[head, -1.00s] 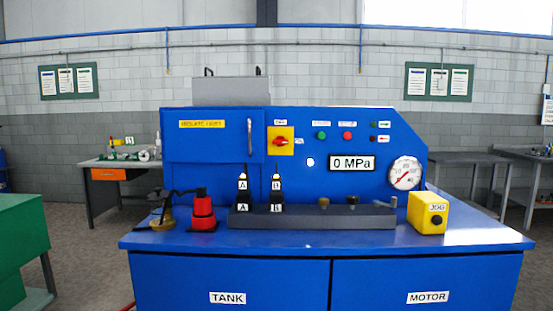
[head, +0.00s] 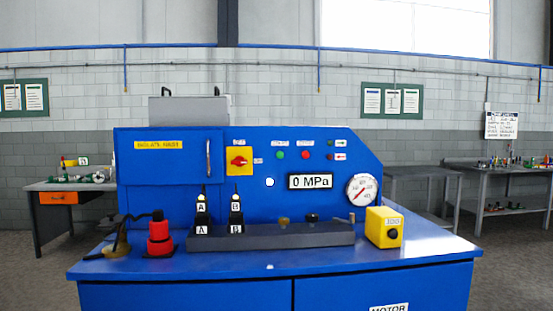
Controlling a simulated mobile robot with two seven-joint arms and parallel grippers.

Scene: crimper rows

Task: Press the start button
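The blue machine (head: 140,205) stands ahead on a blue bench (head: 400,256). On its panel a green button (head: 280,155) sits left of a red button (head: 305,155), each under a small white label too small to read for certain. A red rotary switch on a yellow plate (head: 239,161) is to their left. A yellow box with a black button (head: 392,234) stands on the bench at the right. The display (head: 310,181) reads 0 MPa. Neither of my grippers is in view.
A dark rail (head: 270,236) with labelled A and B pieces lies along the bench. A red and black tool (head: 159,238) stands at its left. A round gauge (head: 361,190) is on the panel's right. Side tables (head: 65,187) stand behind; floor at the right is clear.

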